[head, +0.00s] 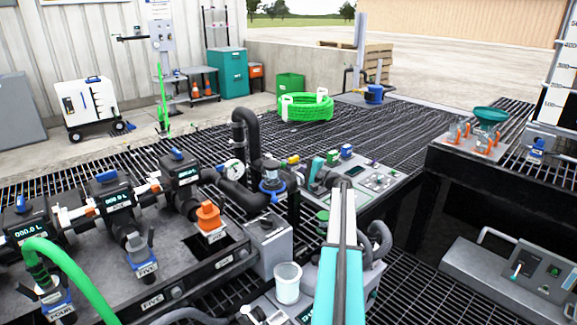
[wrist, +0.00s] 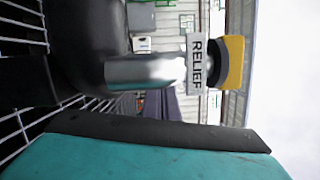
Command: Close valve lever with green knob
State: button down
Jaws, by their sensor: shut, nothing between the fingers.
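A small green knob-like part (head: 332,157) stands at the back of the manifold, beside a blue one. Round green parts (head: 322,216) also show lower down, just left of my arm. I cannot tell which green part belongs to the valve lever, and no lever shows clearly. My gripper (head: 343,183) reaches forward from the bottom of the head view, its narrow grey end close to the control panel. It is shut and empty. The wrist view shows a teal part of it with a black edge (wrist: 160,138). No green knob shows in the wrist view.
In the wrist view, a yellow knob (wrist: 234,62) with a RELIEF tag (wrist: 196,64) stands close, beside a dark pipe (wrist: 85,45). The head view shows a grey control panel (head: 395,190), black pipes (head: 245,130), a white cup (head: 287,284) and orange knob (head: 208,214) around my arm.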

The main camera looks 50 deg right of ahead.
jog(key=shift+a, duration=0.1)
jog(key=shift+s+a+b, duration=0.1)
jog(key=shift+a+b, duration=0.2)
jog(key=shift+a, duration=0.25)
jog(key=shift+d, duration=0.2)
jog(key=s+d+f, duration=0.1)
jog(key=s+d, duration=0.2)
jog(key=s, duration=0.8)
dwell(0.5)
jog(key=shift+d+f, duration=0.1)
